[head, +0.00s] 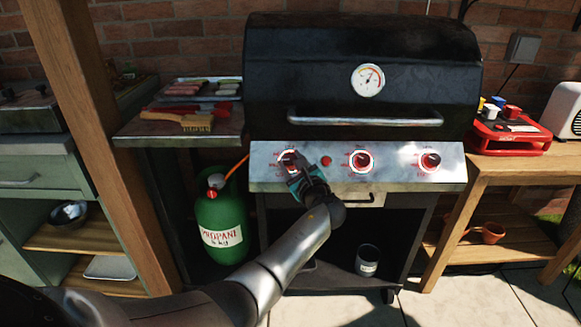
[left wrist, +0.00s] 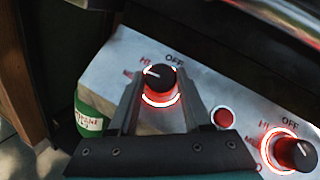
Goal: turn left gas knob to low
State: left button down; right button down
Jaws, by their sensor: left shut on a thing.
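The left gas knob (left wrist: 160,78) is black with a red glowing ring, on the grill's metal control panel (head: 400,174). It also shows in the head view (head: 289,158), partly covered by my gripper. My left gripper (left wrist: 159,84) is shut on this knob, one finger on each side; it shows in the head view (head: 294,167) at the panel's left end. The knob's white mark points left, near the HI and MED labels. OFF is printed above the knob. The LOW label for this knob is hidden. My right gripper is not in view.
A red button (head: 326,160), the middle knob (head: 361,161) and the right knob (head: 430,161) sit along the panel. The closed grill lid (head: 300,70) has a handle (head: 365,119) above them. A green propane tank (head: 222,215) stands below left.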

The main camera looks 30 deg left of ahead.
pick_arm(q)
jog(key=n+g+b, duration=0.1)
jog(key=n+g, duration=0.1)
jog(key=n+g+b, duration=0.1)
jog(key=n+g, duration=0.1)
jog(key=n, duration=0.1)
jog(key=n+g+b, duration=0.2)
jog(key=n, duration=0.1)
jog(key=shift+w+d+r, duration=0.1)
jog(key=shift+w+d, duration=0.1)
jog(key=shift+w, duration=0.05)
jog(key=shift+n+g+b, duration=0.4)
jog(key=shift+n+g, duration=0.1)
jog(key=shift+n, duration=0.2)
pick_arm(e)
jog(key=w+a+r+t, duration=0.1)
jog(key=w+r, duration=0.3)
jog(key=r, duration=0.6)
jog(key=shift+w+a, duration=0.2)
pick_arm(q)
jog(key=shift+r, duration=0.1)
jog(key=shift+c, duration=1.8)
grip_release()
